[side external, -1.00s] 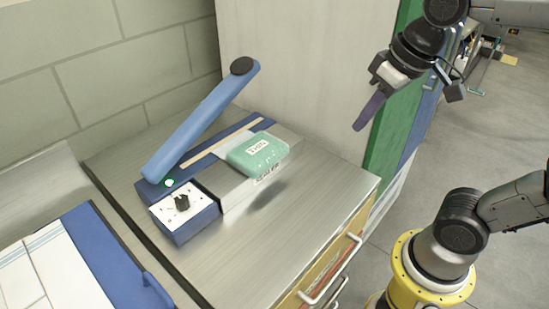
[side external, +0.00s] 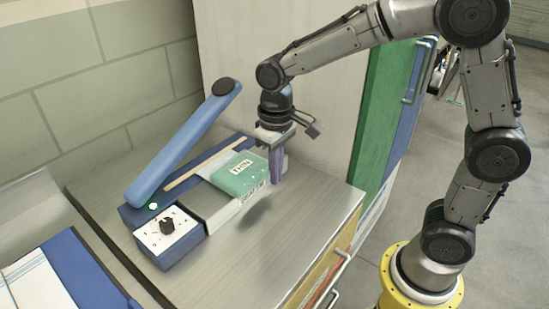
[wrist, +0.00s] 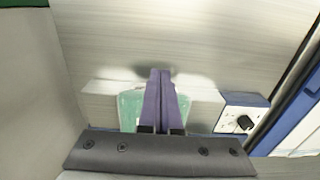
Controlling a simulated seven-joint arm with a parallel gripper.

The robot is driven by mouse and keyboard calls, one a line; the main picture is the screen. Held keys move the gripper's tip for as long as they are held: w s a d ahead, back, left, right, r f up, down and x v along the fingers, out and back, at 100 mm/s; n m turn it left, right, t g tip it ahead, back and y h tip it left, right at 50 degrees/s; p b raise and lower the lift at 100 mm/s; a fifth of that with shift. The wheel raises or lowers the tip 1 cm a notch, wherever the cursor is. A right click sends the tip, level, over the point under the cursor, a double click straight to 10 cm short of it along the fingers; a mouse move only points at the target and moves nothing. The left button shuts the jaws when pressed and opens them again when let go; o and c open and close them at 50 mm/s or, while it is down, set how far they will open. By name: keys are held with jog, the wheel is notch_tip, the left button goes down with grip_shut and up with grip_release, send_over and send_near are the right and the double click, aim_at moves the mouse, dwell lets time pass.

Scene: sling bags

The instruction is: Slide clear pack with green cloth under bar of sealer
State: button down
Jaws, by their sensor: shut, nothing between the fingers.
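The clear pack with green cloth (side external: 238,174) lies flat on the sealer's pale front shelf (side external: 215,207), with a white label on top. The blue sealer (side external: 160,254) has its long blue bar (side external: 180,146) raised at an angle, its dark knob end up. My gripper (side external: 276,180) is shut and empty, pointing down at the right end of the pack. In the wrist view, the purple fingers (wrist: 161,76) are together and hide the middle of the pack (wrist: 130,108). I cannot tell whether the fingertips touch the pack.
The sealer's control box with a black dial (side external: 167,226) is at its left front. The metal worktop (side external: 290,225) is clear in front and to the right. A wall panel (side external: 290,60) rises behind. A blue-edged board (side external: 70,270) lies at the lower left.

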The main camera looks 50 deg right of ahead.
aim_at(250, 172)
jog(key=f, duration=0.4)
jog(key=shift+w+f, duration=0.25)
jog(key=shift+f, duration=0.05)
jog(key=shift+w, duration=1.15)
jog(key=shift+w+r, duration=0.1)
jog(key=shift+w, duration=0.55)
jog(key=shift+w, duration=2)
jog(key=shift+s, duration=0.1)
